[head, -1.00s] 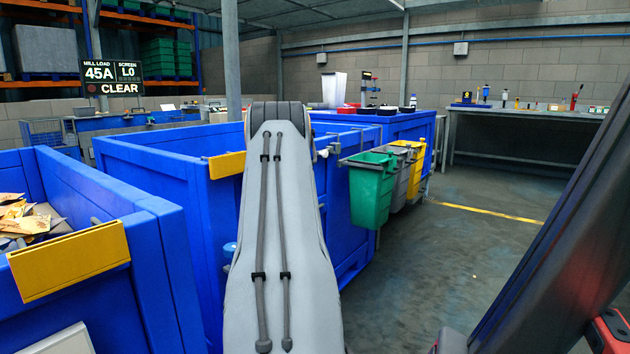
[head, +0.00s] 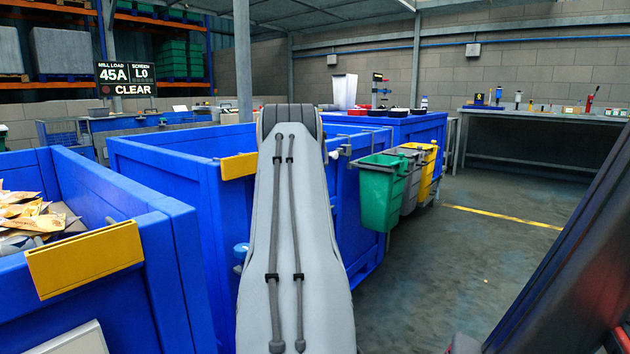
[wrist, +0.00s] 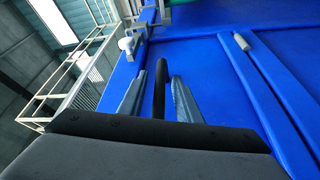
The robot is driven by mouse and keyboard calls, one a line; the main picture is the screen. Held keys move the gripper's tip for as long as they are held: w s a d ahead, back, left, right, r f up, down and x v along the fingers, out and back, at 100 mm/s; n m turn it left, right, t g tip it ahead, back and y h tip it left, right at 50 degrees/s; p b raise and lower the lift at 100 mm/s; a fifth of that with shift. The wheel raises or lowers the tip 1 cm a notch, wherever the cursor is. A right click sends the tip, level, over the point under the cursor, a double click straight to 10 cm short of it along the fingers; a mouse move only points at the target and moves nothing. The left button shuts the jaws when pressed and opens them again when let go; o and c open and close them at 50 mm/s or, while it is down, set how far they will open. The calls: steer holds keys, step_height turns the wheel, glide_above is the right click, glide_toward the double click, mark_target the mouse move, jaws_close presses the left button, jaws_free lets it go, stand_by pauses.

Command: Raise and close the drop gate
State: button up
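My gripper (wrist: 159,92) shows in the wrist view with its two grey fingers apart. A dark upright bar (wrist: 159,85) stands between them, with a gap on each side; I cannot tell if it is a handle or whether the fingers touch it. Behind is a blue panel (wrist: 205,75) with raised ribs and a small grey cylindrical fitting (wrist: 242,42). In the head view my arm covers the gripper and part of the middle blue bin (head: 195,200). I cannot make out which panel is the drop gate or how it stands.
Another blue bin (head: 165,250) with a yellow plate (head: 85,259) and packets (head: 28,213) is at left. Green (head: 381,195), grey (head: 409,187) and yellow (head: 428,172) small bins hang right of my arm. The floor (head: 450,265) at right is clear. A workbench (head: 540,114) stands behind.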

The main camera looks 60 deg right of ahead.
steer(key=p+v, duration=0.1)
steer(key=v, duration=0.6)
steer(key=shift+a, duration=0.35)
